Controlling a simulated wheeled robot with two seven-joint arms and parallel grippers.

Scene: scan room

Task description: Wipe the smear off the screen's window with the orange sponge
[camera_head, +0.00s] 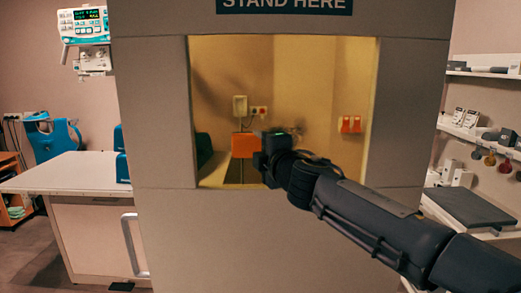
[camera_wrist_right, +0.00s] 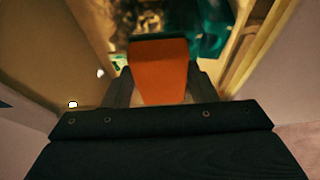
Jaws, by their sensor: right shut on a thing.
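The screen (camera_head: 285,230) is a grey panel standing upright, with a yellow-tinted window (camera_head: 310,60) in it. A faint dark smear (camera_head: 229,86) shows on the left upper part of the window, and its edges are hard to make out. My right gripper (camera_head: 258,148) is shut on the orange sponge (camera_head: 243,146) in front of the window's lower middle. The sponge also shows between the fingers in the right wrist view (camera_wrist_right: 160,72). I cannot tell whether the sponge touches the window. My left gripper is not in view.
A white-topped counter (camera_head: 70,172) stands at the left, with a monitor (camera_head: 83,24) above it. Shelves (camera_head: 480,135) with small items are on the right wall. The panel below the window is bare.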

